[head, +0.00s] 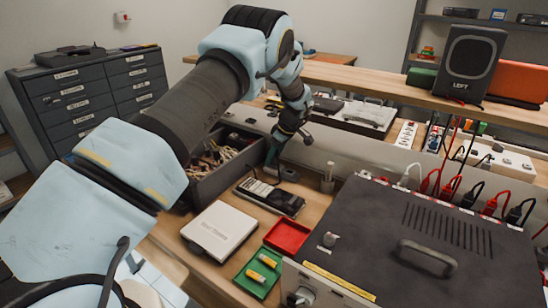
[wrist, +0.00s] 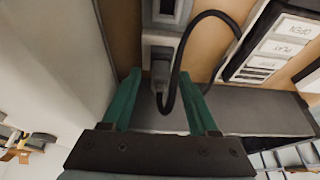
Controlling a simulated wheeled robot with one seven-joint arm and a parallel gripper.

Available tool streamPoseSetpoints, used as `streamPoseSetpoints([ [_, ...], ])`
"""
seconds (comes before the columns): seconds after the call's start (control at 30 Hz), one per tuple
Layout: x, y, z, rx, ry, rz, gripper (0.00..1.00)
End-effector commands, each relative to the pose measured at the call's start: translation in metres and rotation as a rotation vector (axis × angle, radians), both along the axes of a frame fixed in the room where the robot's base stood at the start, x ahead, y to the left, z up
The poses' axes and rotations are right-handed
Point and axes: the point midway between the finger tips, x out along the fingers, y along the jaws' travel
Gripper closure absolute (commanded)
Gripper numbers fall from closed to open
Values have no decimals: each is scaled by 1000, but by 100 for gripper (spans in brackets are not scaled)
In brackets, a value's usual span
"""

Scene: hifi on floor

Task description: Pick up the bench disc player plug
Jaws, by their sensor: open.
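In the wrist view the plug (wrist: 160,77) is a small dark grey block at the end of a grey socket strip (wrist: 160,42). It appears seated there, though the contact is partly hidden. A black cord loops from it toward the disc player (wrist: 272,48), whose panel reads OPEN and PLAY. My gripper (wrist: 159,73) is open, with one green finger on each side of the plug; I cannot tell if they touch it. In the head view my gripper (head: 272,158) points down behind the disc player (head: 270,198), and the plug is not discernible.
A grey bin (head: 207,183) of wooden-looking pieces stands left of my gripper. A white case (head: 220,231), a red tray (head: 287,236) and a green tray (head: 250,282) lie in front. A large dark unit (head: 400,240) with plugged cables fills the right. A pale pipe (head: 340,160) runs behind.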

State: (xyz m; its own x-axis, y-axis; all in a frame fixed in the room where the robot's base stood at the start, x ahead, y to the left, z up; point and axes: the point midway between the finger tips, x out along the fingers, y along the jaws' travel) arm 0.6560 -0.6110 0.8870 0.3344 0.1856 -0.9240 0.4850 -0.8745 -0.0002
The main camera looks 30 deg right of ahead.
Motion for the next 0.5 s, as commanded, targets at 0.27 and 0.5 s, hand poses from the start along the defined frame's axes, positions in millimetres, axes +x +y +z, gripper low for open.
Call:
streamPoseSetpoints([
  [0.27,0,0,0,0,0,0,51],
  [0.5,0,0,0,0,0,0,78],
])
